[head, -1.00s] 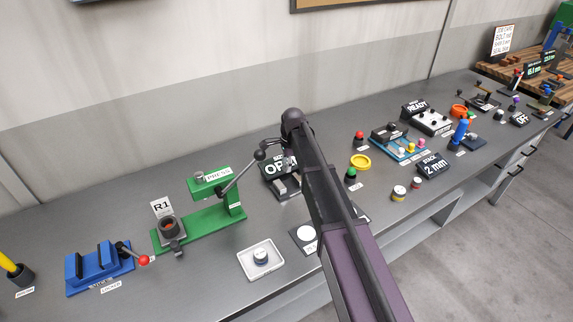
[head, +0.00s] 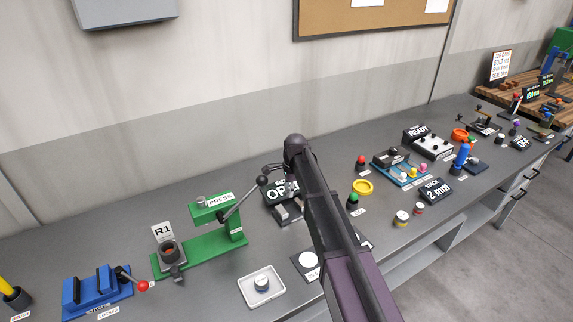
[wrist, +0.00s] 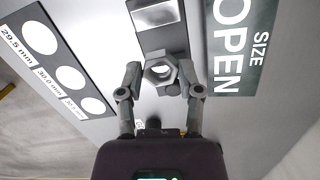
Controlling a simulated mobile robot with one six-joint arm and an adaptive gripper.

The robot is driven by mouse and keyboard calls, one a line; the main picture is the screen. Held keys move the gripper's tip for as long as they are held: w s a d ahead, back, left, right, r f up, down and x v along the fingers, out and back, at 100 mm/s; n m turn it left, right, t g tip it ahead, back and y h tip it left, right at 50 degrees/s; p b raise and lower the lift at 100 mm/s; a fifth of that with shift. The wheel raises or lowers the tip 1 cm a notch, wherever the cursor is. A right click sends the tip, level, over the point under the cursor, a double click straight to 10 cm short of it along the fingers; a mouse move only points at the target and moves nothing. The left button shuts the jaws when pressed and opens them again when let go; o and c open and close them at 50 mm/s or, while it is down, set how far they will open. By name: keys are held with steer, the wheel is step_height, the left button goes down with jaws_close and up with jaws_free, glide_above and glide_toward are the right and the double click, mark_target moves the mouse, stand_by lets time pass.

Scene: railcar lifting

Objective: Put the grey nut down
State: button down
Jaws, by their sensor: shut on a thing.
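The grey nut (wrist: 172,68) is a hexagonal ring in the wrist view. My gripper (wrist: 161,77) is shut on it, with one finger on each side. The nut is over or close to the dark base of the size gauge (wrist: 153,42); I cannot tell whether it touches. In the head view the gauge (head: 284,212) stands beside the sign reading "OPEN" (head: 280,194). There my arm hides the nut and most of my gripper.
A card with white circles marked in mm (wrist: 55,58) lies left of the gauge in the wrist view. The green press (head: 205,250) and a white tray with a round part (head: 247,296) stand left in the head view. A yellow ring (head: 362,187) lies right.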

steer(key=shift+n, duration=0.3)
steer(key=s+d+f+b, duration=0.2)
steer(key=s, duration=0.6)
steer(key=s+d+f+b, duration=0.1)
steer(key=s, duration=0.8)
steer(key=s+d+f+b, duration=0.2)
steer(key=s, duration=0.6)
steer(key=shift+s+d+f+b, duration=0.2)
steer(key=shift+d+f+b, duration=0.1)
steer(key=shift+a, duration=0.2)
